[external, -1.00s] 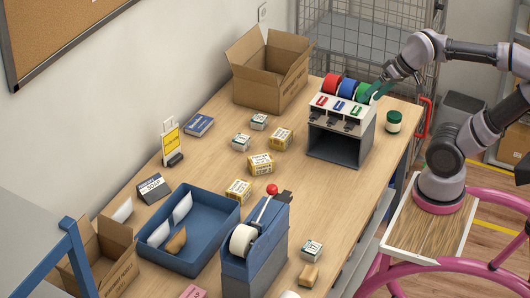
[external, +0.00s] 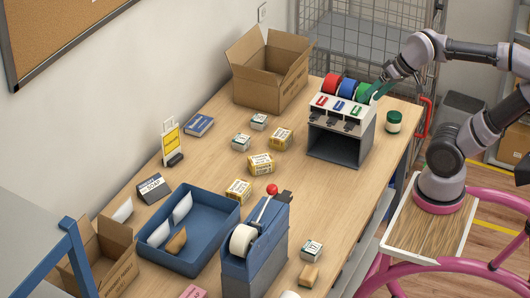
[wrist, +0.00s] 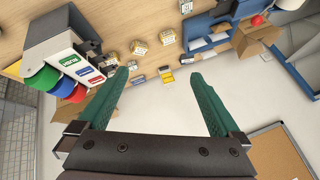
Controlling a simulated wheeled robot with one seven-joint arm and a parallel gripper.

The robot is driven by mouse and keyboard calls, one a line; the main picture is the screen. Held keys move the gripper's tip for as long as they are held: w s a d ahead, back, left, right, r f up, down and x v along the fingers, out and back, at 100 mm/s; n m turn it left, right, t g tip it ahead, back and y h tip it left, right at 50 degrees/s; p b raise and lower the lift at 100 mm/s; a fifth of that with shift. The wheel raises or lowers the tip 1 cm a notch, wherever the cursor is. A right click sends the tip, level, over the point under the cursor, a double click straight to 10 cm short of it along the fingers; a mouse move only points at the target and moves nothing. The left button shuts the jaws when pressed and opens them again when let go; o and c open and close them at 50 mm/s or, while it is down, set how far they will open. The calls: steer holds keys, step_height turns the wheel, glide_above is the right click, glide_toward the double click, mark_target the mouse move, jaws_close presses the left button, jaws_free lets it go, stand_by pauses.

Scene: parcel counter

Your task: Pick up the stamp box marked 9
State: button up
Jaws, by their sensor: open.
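Several small stamp boxes lie on the wooden counter. Yellow-and-white ones are at the middle (external: 261,164), behind it (external: 281,138) and nearer the blue tray (external: 239,190). White-and-dark ones are at the back (external: 259,122), just in front of it (external: 241,142) and at the front right (external: 311,250). Their numbers are too small for me to tell which is marked 9. My gripper (wrist: 157,76), with green fingers, is open and empty. In the external view it is up by the tape dispenser, well away from the boxes.
The tape dispenser (external: 338,142) with red, blue and green rolls stands at the back right. A cardboard box (external: 270,85), a blue tray (external: 178,262), a blue lever device (external: 254,262) and a yellow sign (external: 171,140) also stand there. Bare counter lies right of the middle boxes.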

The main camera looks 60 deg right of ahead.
steer(key=shift+c, duration=0.4)
steer(key=n+g+h, duration=0.2)
steer(key=n, duration=0.1)
glide_above(241, 138)
steer(key=s+a, duration=0.3)
steer(key=s, duration=0.7)
step_height(241, 138, down, 19)
steer(key=shift+n+g, duration=0.4)
steer(key=shift+n, duration=0.1)
steer(key=d+x, duration=0.1)
steer(key=x, duration=0.5)
steer(key=d+x, duration=0.1)
steer(key=x, duration=0.5)
steer(key=d+x, duration=0.1)
steer(key=x, duration=0.5)
steer(key=shift+w+d, duration=0.15)
steer(key=shift+w, duration=0.15)
steer(key=shift+w+x, duration=0.2)
steer(key=shift+x, duration=2.75)
steer(key=shift+r, duration=0.15)
steer(key=c, duration=1.5)
